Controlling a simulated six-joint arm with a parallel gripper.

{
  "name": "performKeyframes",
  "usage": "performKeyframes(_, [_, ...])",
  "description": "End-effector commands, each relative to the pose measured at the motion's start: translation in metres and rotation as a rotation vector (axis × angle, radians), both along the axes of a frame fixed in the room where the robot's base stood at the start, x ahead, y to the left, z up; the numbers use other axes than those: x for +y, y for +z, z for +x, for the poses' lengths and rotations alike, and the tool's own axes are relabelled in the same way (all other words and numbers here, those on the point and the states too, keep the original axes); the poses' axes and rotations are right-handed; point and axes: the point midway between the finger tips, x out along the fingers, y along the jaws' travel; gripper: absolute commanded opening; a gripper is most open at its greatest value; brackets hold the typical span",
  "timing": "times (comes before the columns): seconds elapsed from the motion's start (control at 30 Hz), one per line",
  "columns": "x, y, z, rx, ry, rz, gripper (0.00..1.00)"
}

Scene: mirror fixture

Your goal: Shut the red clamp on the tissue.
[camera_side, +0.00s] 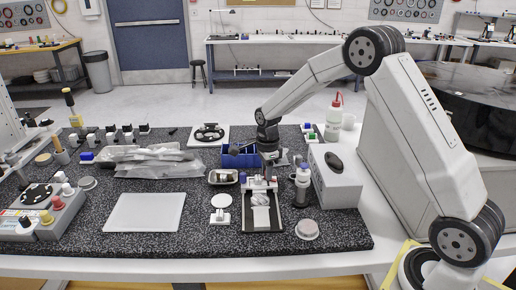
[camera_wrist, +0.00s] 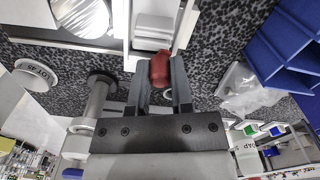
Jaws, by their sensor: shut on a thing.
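The red clamp (camera_wrist: 160,70) shows in the wrist view between the two fingers of my gripper (camera_wrist: 160,88), which is shut on it. The clamp sits at the end of a white block on the fixture (camera_wrist: 118,44). In the side view my gripper (camera_side: 268,172) is low over the back end of the fixture (camera_side: 262,225); the clamp is not clear there. A whitish crumpled piece, seemingly the tissue (camera_side: 260,198), lies on the fixture. A pale, shiny round surface (camera_wrist: 85,14) shows on it in the wrist view. Whether the clamp touches the tissue is hidden.
A blue bin (camera_side: 238,159) stands behind the gripper, and a small tray (camera_side: 223,177) to its left. A bottle (camera_side: 302,186) and a white box (camera_side: 336,182) stand close on the right. A white board (camera_side: 145,212) lies at the left front.

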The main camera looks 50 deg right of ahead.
Motion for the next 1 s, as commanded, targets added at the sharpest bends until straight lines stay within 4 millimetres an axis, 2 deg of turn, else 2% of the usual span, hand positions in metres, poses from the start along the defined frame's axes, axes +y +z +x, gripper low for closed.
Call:
performKeyframes(0.2, [0.0019, 0.0001, -0.0008, 0.0, 0.084, -0.001, 0.0])
performKeyframes(0.47, [0.0019, 0.0, -0.0009, 0.001, 0.09, -0.002, 0.0])
performKeyframes(0.5, [0.0019, 0.0, -0.0009, 0.001, 0.089, -0.002, 0.33])
performKeyframes(0.6, [0.0019, 0.0, -0.0008, 0.001, 0.089, -0.002, 0.62])
performKeyframes(1.0, [0.0019, 0.0024, -0.0006, -0.001, 0.088, -0.001, 0.62])
